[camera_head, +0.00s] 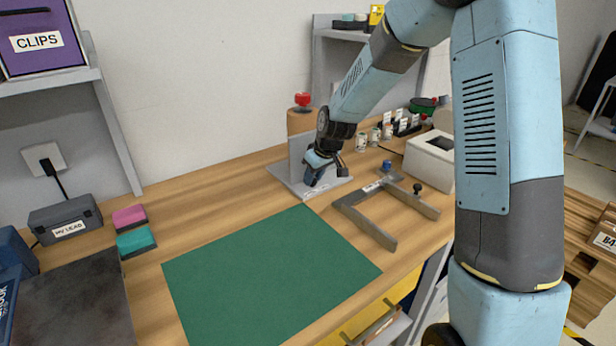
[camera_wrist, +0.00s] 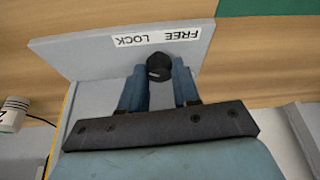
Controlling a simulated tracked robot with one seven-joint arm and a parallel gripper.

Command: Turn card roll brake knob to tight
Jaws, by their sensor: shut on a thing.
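In the wrist view, a black round knob (camera_wrist: 158,67) sits between the two blue fingers of my gripper (camera_wrist: 158,82), which is shut on it. The knob stands at the grey plate (camera_wrist: 100,55), beside a white label (camera_wrist: 157,37) with the words FREE and LOCK, seen upside down. In the head view, my gripper (camera_head: 316,180) reaches down onto the grey base plate (camera_head: 290,184) of an upright grey stand. There the held knob is hidden. I cannot read the knob's setting.
A grey U-shaped frame (camera_head: 375,226) with a blue knob (camera_head: 387,165) and a black knob lies right of the plate. A green mat (camera_head: 265,275) lies in front. A white box (camera_head: 430,160) and several small jars stand at the right. Bare wood lies left of the plate.

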